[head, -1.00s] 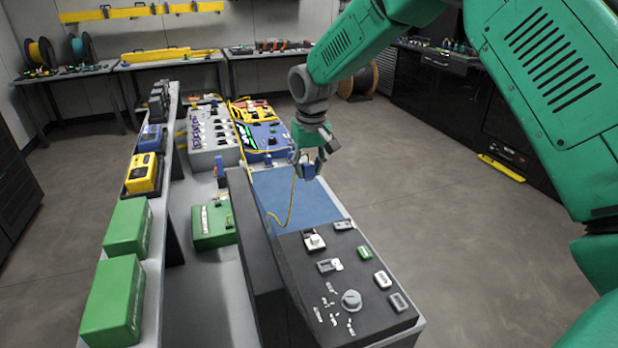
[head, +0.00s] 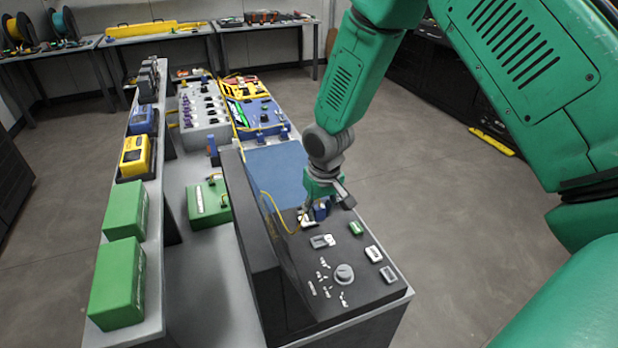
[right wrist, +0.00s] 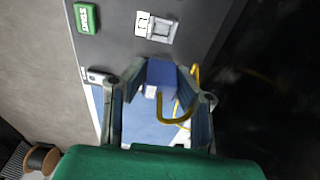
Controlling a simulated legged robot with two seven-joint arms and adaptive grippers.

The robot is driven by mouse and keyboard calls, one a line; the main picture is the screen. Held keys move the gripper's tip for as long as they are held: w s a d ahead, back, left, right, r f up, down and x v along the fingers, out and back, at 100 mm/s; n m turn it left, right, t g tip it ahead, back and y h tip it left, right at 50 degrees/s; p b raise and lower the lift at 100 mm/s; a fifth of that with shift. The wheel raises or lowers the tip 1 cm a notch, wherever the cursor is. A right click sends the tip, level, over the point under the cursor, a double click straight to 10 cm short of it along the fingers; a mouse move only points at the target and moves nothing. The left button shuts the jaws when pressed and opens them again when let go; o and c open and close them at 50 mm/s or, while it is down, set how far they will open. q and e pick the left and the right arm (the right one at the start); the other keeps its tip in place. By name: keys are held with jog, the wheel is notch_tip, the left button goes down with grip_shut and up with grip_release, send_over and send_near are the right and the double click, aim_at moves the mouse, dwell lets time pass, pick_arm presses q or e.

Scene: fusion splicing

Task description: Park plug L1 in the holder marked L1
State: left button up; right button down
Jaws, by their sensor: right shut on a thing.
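My right gripper (head: 316,212) is shut on a blue plug (head: 320,213) with a yellow cable (head: 270,200). In the right wrist view the blue plug (right wrist: 160,72) sits between the two fingers (right wrist: 163,90), and its cable (right wrist: 175,110) loops out. The gripper is low over the far end of the black panel (head: 345,285); whether the plug touches the panel I cannot tell. A grey fitting with a white label (right wrist: 157,28) lies ahead of the plug in the wrist view. I cannot read an L1 mark on plug or holder. My left gripper is not in view.
A blue mat (head: 277,170) lies just beyond the panel. A dark upright wall (head: 258,240) runs along the panel's left side. Green boxes (head: 117,280) stand on the left shelf.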

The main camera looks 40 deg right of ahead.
aim_at(319, 242)
jog(key=shift+s+a+f, duration=0.1)
jog(key=shift+s+f, duration=0.15)
jog(key=shift+s, duration=0.05)
jog(key=shift+f, duration=0.15)
notch_tip(319, 242, down, 6)
jog(key=b, duration=0.6)
jog(key=shift+p, duration=0.5)
dwell(0.7)
jog(key=shift+f, duration=0.4)
dwell(0.4)
jog(key=c, duration=1.2)
grip_release()
